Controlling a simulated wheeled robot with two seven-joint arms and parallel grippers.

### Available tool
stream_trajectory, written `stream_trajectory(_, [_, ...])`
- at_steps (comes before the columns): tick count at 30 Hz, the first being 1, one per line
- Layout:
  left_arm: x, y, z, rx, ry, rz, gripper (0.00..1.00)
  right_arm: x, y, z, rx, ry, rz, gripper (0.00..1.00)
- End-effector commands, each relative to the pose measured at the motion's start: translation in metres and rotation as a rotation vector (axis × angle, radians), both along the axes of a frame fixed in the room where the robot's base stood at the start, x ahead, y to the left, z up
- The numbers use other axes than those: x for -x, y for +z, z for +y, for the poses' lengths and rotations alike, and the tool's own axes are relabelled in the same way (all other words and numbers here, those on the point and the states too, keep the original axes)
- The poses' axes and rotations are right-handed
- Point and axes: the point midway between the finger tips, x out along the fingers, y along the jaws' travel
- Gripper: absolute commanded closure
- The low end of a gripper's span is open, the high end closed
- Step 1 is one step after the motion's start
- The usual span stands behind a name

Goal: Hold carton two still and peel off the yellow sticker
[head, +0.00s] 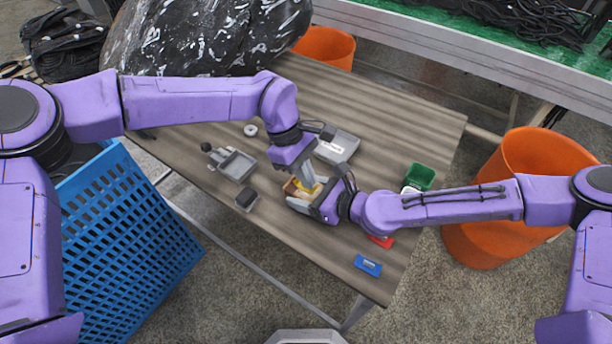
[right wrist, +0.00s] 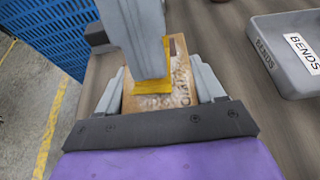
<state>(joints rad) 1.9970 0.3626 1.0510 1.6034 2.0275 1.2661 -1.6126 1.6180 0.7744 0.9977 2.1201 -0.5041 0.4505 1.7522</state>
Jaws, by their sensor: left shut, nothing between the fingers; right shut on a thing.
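The carton (right wrist: 181,75), a brown box with a worn printed face, is clamped between the fingers of my right gripper (right wrist: 160,92). In the head view the carton (head: 290,187) sits low over the table, partly hidden by both grippers. The yellow sticker (right wrist: 152,87) lies on the carton's face; it also shows in the head view (head: 307,190). My left gripper (head: 305,180) is shut with nothing between its fingers. Its grey fingertips (right wrist: 150,65) are right at the sticker and cover part of it. Whether any sticker edge is lifted I cannot tell. The carton's number is not readable.
A grey tray labelled BENDS (right wrist: 285,55) stands close to the carton. On the table (head: 400,120) are a grey fixture (head: 236,165), a dark block on a small base (head: 246,199), a green bin (head: 419,177), and red (head: 381,241) and blue (head: 368,265) items. Orange tubs and a blue crate (head: 125,225) stand beside the table.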

Motion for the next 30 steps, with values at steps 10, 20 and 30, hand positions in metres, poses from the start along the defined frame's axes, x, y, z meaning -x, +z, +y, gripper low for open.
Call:
stream_trajectory(10, [0.000, 0.005, 0.000, 0.001, 0.000, -0.002, 1.00, 0.000, 0.000, 0.000, 0.000, 0.000, 0.000, 0.62])
stream_trajectory(20, [-0.001, 0.025, 0.000, 0.001, 0.001, -0.003, 1.00, 0.000, 0.000, 0.000, 0.000, 0.000, 0.000, 0.62])
stream_trajectory(30, [-0.001, 0.050, 0.000, 0.002, 0.001, -0.002, 1.00, 0.000, 0.000, 0.000, 0.001, 0.000, 0.001, 0.62])
